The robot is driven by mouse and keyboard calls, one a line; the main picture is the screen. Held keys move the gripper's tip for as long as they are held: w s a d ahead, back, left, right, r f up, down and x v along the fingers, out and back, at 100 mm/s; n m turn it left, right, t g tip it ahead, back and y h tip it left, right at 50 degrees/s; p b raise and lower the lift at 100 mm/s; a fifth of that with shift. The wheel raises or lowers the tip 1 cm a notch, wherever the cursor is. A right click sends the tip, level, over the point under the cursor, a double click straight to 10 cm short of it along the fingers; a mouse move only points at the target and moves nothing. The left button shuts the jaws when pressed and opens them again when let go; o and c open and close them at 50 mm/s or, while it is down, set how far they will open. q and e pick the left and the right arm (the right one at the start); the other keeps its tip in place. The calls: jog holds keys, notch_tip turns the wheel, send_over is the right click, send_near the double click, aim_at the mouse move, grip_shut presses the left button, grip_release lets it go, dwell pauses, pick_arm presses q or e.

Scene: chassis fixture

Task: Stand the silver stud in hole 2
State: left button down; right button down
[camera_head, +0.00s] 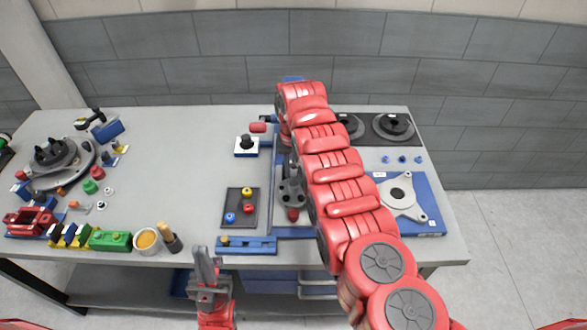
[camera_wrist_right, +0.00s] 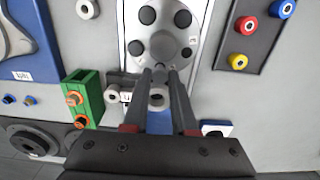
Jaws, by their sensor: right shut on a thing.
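The silver stud (camera_wrist_right: 157,98) shows end-on between the fingers of my right gripper (camera_wrist_right: 160,80) in the right wrist view, a pale ring with a dark centre. The gripper is shut on it. Just beyond the fingertips is the round grey hub of the fixture plate (camera_wrist_right: 205,12), with several dark round holes or caps around it. I see no hole numbers, and cannot tell the stud's height above the plate. In the head view my red right arm covers much of the fixture plate (camera_head: 291,192). My left gripper (camera_head: 205,252) points up before the table's front edge; its opening is unclear.
A dark tray (camera_head: 240,220) with yellow, red and blue pieces lies left of the fixture. A green block (camera_wrist_right: 88,95) with orange parts stands near my right gripper. A blue plate with a white bracket (camera_head: 405,205) lies right. The left end is cluttered; the middle-left is clear.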

jog(key=shift+f, duration=0.35)
jog(key=shift+f+b, duration=0.35)
jog(key=shift+b, duration=0.05)
jog(key=c, duration=1)
grip_release()
jog(key=shift+c, duration=0.2)
jog(key=shift+r, duration=0.15)
jog(key=shift+r+p, duration=0.85)
jog(key=shift+r, duration=0.55)
jog(key=o, duration=0.6)
jog(key=shift+c, duration=0.2)
